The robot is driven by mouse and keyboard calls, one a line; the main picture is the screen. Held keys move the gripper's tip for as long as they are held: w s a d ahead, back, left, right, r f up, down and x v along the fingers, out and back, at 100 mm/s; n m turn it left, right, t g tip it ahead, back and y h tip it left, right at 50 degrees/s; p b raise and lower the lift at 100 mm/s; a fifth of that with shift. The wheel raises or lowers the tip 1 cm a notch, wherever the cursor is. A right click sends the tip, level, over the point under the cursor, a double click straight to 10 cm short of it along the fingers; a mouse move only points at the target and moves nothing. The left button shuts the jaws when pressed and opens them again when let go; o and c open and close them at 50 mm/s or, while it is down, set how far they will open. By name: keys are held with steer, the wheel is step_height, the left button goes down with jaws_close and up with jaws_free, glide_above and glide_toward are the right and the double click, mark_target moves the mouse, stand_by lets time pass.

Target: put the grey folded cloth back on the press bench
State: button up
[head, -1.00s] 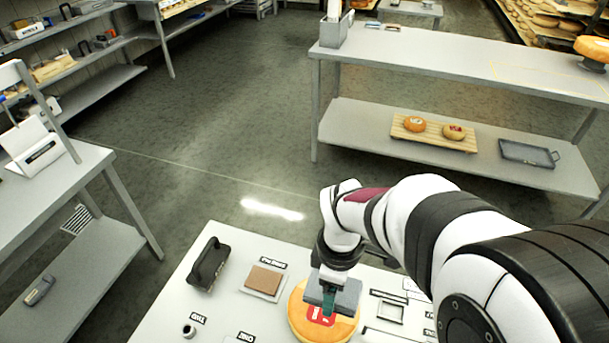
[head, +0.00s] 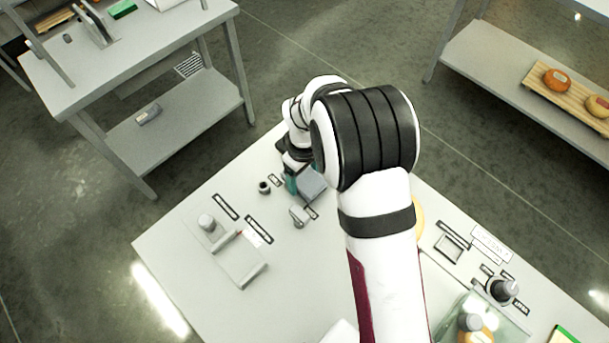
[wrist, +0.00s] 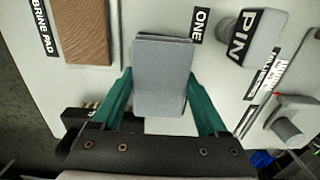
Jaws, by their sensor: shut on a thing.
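The grey folded cloth (head: 312,187) is a flat slab-like bundle. It also shows in the wrist view (wrist: 162,72), between the two teal fingers. My gripper (wrist: 160,85) is shut on it and appears to hold it above the white table (head: 185,228). In the head view my gripper (head: 296,180) is largely hidden by my arm. The cheese wheel (head: 419,216) is mostly hidden behind my arm. The frames do not clearly label a press bench; a grey bench (head: 160,50) stands at the upper left.
Near the cloth are a small black cup (head: 264,187), a grey pin piece (head: 299,215) and a brown brine pad (wrist: 80,30). A flat grey fixture (head: 240,262) lies front left. A glass-like box (head: 490,325) stands front right. A shelf (head: 510,70) is at right.

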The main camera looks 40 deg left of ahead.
steer(key=shift+f, duration=0.35)
steer(key=o, duration=1)
steer(key=shift+f, duration=0.1)
steer(key=shift+o, duration=0.2)
